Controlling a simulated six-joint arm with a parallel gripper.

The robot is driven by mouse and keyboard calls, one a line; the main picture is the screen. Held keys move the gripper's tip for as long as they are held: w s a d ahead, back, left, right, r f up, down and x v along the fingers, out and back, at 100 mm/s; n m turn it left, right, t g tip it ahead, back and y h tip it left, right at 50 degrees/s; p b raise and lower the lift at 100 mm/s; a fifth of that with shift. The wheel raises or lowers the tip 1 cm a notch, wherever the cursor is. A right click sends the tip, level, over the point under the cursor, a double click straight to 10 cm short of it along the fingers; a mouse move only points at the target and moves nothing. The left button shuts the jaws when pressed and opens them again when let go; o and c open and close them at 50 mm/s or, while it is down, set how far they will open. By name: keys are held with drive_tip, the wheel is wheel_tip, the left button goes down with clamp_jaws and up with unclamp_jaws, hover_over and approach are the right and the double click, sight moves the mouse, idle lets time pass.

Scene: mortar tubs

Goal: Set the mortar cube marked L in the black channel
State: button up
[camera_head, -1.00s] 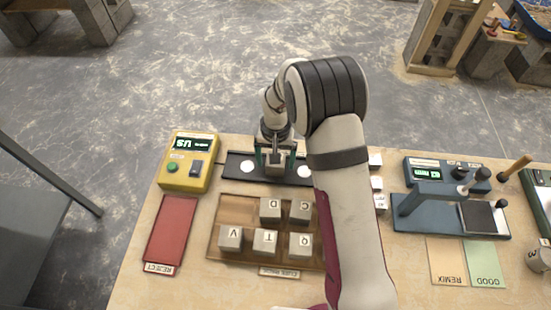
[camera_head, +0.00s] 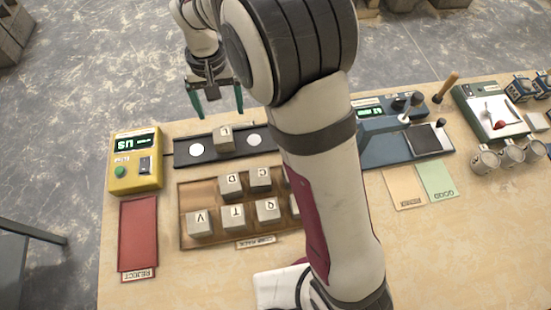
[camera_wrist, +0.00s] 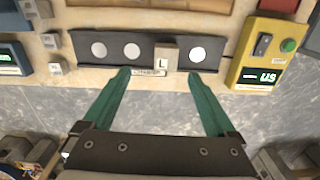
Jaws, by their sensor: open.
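The mortar cube marked L (camera_head: 224,139) sits upright in the black channel (camera_head: 178,152), between two visible white discs. In the wrist view the cube L (camera_wrist: 166,60) stands in line with the discs in the channel (camera_wrist: 78,48), touching no finger. My gripper (camera_head: 218,114) is open and empty, raised above and behind the cube at the channel's far side. Its green fingers also show in the wrist view (camera_wrist: 158,73), spread wide on either side of the cube's position. The cube's underside is hidden. My arm hides the channel's right end in the head view.
A wooden rack (camera_head: 187,240) with several lettered cubes lies in front of the channel. A yellow meter box (camera_head: 135,165) stands at its left, above a red reject mat (camera_head: 138,235). A blue press (camera_head: 385,145) stands right of my arm. Bare table lies in front.

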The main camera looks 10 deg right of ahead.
drive_tip(key=s+d+r+m, duration=0.2)
drive_tip(key=s+d+r, duration=0.5)
drive_tip(key=s, duration=0.4)
drive_tip(key=s+d+f+m+y, duration=0.1)
drive_tip(key=s+d+m, duration=0.2)
drive_tip(key=s, duration=1.3)
drive_tip(key=shift+f+y, duration=0.15)
drive_tip(key=shift+y, duration=0.15)
drive_tip(key=shift+c, duration=0.2)
